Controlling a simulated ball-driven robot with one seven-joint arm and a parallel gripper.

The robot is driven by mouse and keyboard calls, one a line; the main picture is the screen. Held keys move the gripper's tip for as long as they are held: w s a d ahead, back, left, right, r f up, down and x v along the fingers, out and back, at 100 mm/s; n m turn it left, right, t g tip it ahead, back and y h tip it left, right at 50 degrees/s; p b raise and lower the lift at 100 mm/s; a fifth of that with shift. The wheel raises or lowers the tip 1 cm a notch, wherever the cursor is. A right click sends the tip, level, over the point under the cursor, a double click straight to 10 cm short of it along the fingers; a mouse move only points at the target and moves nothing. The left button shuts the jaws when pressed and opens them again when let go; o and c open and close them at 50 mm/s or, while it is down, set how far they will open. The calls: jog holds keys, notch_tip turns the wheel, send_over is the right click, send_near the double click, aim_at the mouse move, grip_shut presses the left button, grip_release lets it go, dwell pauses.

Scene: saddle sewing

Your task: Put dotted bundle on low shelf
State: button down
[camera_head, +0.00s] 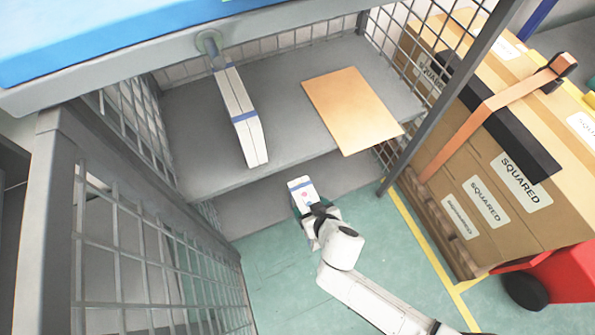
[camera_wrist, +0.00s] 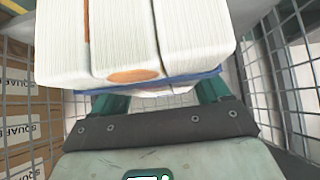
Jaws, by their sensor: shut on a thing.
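The dotted bundle (camera_head: 301,187) is a white paper stack with a blue band and a small reddish dot. My gripper (camera_head: 314,211) is shut on it, in front of the low shelf (camera_head: 262,208). In the wrist view the bundle (camera_wrist: 190,40) fills the upper middle, with an orange-brown dot on its near end and the blue band below. My gripper's fingers (camera_wrist: 160,97) show beneath it, partly hidden by the bundle. The low shelf is a grey surface under the middle shelf; most of it is hidden. I cannot tell whether the bundle touches it.
The middle shelf (camera_head: 280,110) holds another white, blue-banded bundle (camera_head: 240,117) and a tan board (camera_head: 352,108) overhanging its front edge. Wire mesh sides (camera_head: 150,255) flank the rack. Cardboard boxes (camera_head: 480,190) stand at right, by a red object (camera_head: 560,275).

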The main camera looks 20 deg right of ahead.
jog(key=w+f+b, duration=0.3)
jog(key=w+b, duration=0.4)
jog(key=w, duration=1)
jog(key=shift+w, duration=0.4)
jog(key=shift+f, duration=0.2)
grip_release()
jog(key=shift+s+f, duration=0.1)
jog(key=shift+f, duration=0.1)
jog(key=shift+r, duration=0.1)
jog(key=p+v, duration=0.6)
jog(key=v, duration=0.6)
jog(key=shift+r+p, duration=0.1)
jog(key=shift+p, duration=0.25)
